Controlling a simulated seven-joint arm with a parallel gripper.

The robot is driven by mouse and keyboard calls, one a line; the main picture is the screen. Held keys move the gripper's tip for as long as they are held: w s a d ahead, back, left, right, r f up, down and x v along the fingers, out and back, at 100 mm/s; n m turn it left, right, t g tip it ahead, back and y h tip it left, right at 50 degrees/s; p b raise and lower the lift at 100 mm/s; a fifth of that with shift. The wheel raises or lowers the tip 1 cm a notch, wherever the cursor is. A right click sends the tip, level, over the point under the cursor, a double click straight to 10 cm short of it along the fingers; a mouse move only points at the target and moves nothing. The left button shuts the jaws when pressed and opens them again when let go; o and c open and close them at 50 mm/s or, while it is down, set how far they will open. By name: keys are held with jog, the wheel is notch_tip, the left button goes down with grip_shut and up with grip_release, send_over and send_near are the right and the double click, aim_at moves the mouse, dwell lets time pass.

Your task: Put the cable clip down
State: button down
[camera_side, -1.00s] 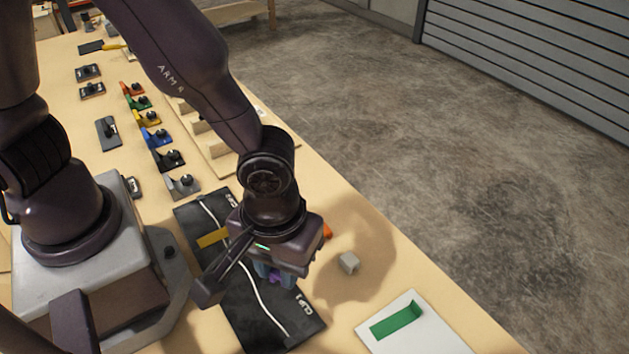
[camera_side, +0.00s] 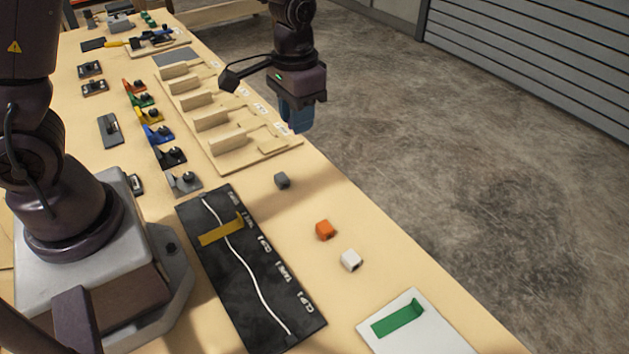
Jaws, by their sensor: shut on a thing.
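My gripper (camera_side: 298,122) is raised near the table's right edge, beside the near end of the wooden rack. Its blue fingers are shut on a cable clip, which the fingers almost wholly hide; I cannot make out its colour. Loose small blocks that look like clips lie on the table: a dark grey one (camera_side: 282,180), an orange one (camera_side: 325,230) and a white one (camera_side: 350,260). The black board (camera_side: 238,305) carries a wavy white cable (camera_side: 250,268), a yellow strip (camera_side: 221,232) across it and printed labels for clips and tape.
The wooden rack (camera_side: 262,158) with upright dividers stands beyond the board. Several coloured holders (camera_side: 154,134) line its left side. A white pad (camera_side: 418,338) with a green strip (camera_side: 398,320) lies at the front. Bare table surrounds the loose blocks.

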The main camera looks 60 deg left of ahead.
jog(key=s+d+f+m, duration=0.1)
jog(key=s+d+m, duration=0.2)
jog(key=d, duration=0.6)
jog(key=n, duration=2.1)
send_over(278, 320)
notch_tip(278, 320, down, 6)
jog(key=shift+f, duration=0.15)
jog(key=shift+f, duration=4.8)
jog(key=shift+f, duration=0.2)
